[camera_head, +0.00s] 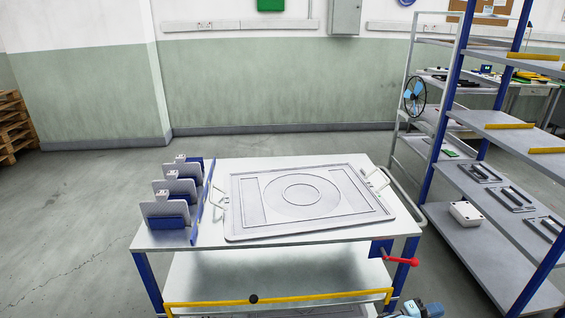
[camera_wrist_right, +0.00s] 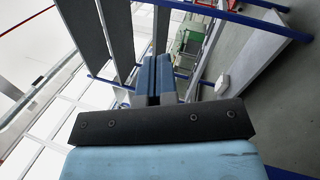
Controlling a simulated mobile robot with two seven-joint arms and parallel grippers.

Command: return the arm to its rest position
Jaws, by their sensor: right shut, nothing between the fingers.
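My right gripper (camera_head: 418,309) shows only in part at the bottom edge of the head view, in front of the workbench's right corner. It is blue and dark grey and stands apart from the things on the bench. In the right wrist view its two blue fingers (camera_wrist_right: 156,78) lie together with nothing between them. My left arm and left gripper are not in view.
A workbench (camera_head: 222,166) carries a large grey tray (camera_head: 235,236) with a raised ring, and several upright plates stand in a rack (camera_head: 167,210) at its left. A red handle (camera_head: 401,262) sticks out at the right. A shelf rack (camera_head: 468,240) stands further right.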

